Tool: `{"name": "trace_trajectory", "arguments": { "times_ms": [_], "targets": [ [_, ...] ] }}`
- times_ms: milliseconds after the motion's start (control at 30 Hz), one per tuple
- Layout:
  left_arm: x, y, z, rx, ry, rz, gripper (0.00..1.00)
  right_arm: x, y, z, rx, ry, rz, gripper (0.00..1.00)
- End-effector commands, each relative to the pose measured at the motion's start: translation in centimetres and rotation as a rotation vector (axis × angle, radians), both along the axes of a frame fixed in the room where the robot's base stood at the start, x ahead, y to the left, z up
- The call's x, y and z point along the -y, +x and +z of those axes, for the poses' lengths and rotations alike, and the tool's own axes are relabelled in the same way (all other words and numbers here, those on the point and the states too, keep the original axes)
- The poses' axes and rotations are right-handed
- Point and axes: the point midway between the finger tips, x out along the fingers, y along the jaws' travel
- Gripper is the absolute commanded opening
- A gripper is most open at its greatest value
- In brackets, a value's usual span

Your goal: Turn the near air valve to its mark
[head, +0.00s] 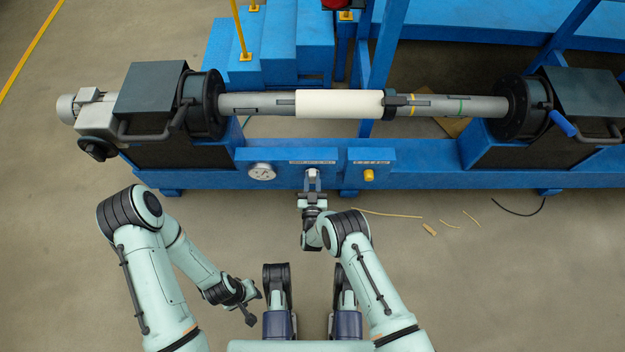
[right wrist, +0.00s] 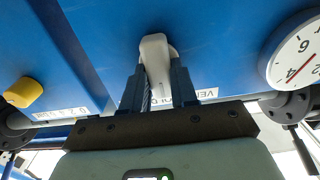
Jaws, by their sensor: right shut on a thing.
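The near air valve shows a pale grey-white lever (right wrist: 154,56) on the blue front panel in the right wrist view. In the head view its light top (head: 312,171) shows just above my right gripper (head: 312,187). The two fingers of my right gripper (right wrist: 158,88) stand on either side of the lever, shut on it. I cannot make out the mark. My left gripper (head: 251,302) hangs empty at the lower left, its fingers apart, away from the panel.
A pressure gauge (head: 262,172) sits left of the valve and a yellow knob (head: 368,175) right of it. The winder shaft with a white sleeve (head: 339,104) runs above. Scraps (head: 430,229) lie on the floor at right.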

Motion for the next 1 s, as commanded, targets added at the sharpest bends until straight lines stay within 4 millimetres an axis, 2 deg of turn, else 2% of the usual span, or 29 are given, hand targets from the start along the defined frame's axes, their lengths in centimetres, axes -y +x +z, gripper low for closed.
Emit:
{"name": "trace_trajectory", "arguments": {
  "times_ms": [500,533,600,1000],
  "targets": [
    [0.00,0.02,0.00,0.000,0.000,0.000,0.43,0.02,0.32,0.28,0.006,-0.023,0.000,0.00],
    [0.00,0.02,0.00,0.000,0.000,0.000,0.43,0.02,0.32,0.28,0.006,-0.023,0.000,0.34],
    [0.00,0.01,0.00,0.000,0.000,0.000,0.43,0.02,0.32,0.29,0.006,-0.023,-0.001,0.53],
    [0.00,-0.05,-0.04,-0.002,0.000,0.001,0.43,0.03,0.16,0.08,0.002,-0.020,0.000,0.53]
  ]
}}
